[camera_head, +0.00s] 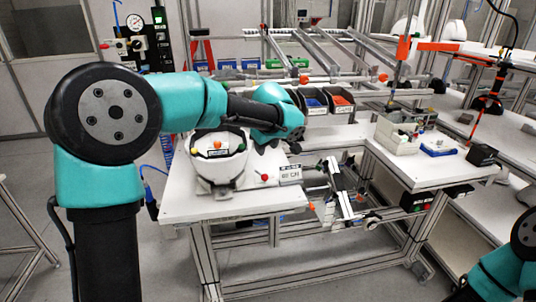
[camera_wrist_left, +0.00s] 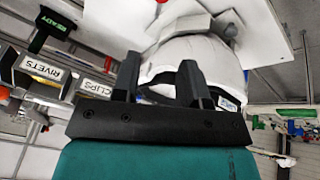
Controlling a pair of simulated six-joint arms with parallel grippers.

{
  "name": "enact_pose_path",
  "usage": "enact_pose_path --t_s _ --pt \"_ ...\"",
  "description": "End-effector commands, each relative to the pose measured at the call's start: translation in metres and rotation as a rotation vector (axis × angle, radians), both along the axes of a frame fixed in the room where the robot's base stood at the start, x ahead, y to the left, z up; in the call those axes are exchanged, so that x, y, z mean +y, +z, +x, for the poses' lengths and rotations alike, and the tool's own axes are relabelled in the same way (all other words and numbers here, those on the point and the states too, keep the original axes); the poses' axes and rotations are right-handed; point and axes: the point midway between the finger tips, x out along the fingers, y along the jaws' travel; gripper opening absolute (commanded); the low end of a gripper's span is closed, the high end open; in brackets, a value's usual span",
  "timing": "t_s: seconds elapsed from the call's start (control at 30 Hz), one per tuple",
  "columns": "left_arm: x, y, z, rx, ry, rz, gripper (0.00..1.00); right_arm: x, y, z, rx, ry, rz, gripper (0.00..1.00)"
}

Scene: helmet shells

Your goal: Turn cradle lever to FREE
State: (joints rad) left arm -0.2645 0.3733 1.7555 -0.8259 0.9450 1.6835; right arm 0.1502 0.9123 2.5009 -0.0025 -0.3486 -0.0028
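Which part is the lever is unclear. My right gripper is out of view.
Parts bins (camera_head: 313,102) stand behind the left bench. A white tray (camera_head: 400,135) with small parts is on the right bench. In the left wrist view, bins labelled RIVETS (camera_wrist_left: 45,70) and CLIPS (camera_wrist_left: 96,88) lie left. The bench's front left corner is bare.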

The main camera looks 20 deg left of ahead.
Motion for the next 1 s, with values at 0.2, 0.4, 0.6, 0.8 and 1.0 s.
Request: enact_pose_path --t_s 0.2,0.4,0.6,0.8,1.0 --pt "-0.009 -0.013 0.024 0.095 -0.012 0.081 0.19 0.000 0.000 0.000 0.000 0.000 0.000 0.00" --pt "-0.026 -0.032 0.053 0.250 -0.030 0.194 0.00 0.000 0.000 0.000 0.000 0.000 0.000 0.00" --pt "-0.042 -0.049 0.070 0.390 -0.046 0.275 0.00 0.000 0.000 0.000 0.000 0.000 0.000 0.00" --pt "-0.047 -0.053 0.074 0.439 -0.051 0.301 0.00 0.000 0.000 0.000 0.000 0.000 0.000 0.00" --pt "-0.047 -0.053 0.074 0.439 -0.051 0.301 0.00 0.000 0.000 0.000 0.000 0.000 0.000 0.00"
